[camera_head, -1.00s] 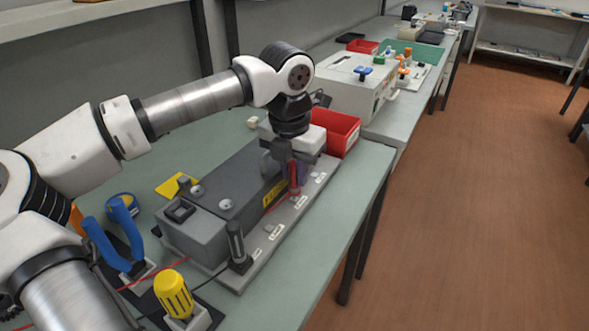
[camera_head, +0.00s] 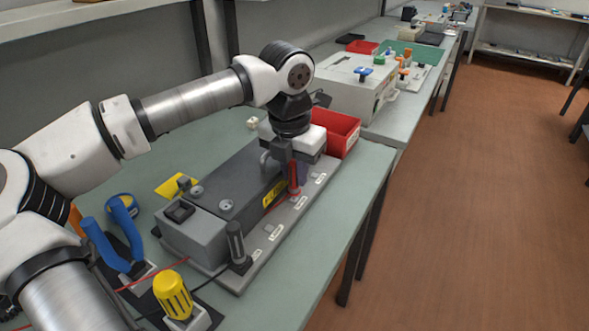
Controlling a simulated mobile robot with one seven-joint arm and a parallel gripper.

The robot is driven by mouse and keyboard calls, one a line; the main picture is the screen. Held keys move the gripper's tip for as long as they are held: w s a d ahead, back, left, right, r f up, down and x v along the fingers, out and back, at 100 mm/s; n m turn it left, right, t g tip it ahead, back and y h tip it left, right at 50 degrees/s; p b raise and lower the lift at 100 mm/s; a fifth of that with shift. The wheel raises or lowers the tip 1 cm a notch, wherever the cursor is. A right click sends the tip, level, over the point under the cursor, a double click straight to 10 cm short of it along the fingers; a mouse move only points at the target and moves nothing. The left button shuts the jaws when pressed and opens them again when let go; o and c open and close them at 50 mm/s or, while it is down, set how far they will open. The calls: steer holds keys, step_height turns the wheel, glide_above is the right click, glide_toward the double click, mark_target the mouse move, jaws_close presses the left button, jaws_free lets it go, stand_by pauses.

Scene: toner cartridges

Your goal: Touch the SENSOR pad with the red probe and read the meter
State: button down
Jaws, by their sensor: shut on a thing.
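My gripper (camera_head: 290,160) is shut on the red probe (camera_head: 294,178), held roughly upright over the right side of the grey toner cartridge unit (camera_head: 215,218). The probe's lower end is near the row of small labelled pads (camera_head: 299,203) on the flange. I cannot tell whether the tip touches a pad, and the labels are too small to read, so the SENSOR pad cannot be singled out. A red lead runs from the probe across the unit's side. A black probe-like post (camera_head: 236,243) stands at the unit's near corner. No meter reading can be made out.
A red bin (camera_head: 337,131) and a white machine (camera_head: 352,88) stand beyond the unit. The bench's right strip is clear.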

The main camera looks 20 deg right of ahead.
steer(key=shift+r+p, duration=2)
steer(key=shift+r, duration=1.5)
steer(key=shift+a, duration=0.1)
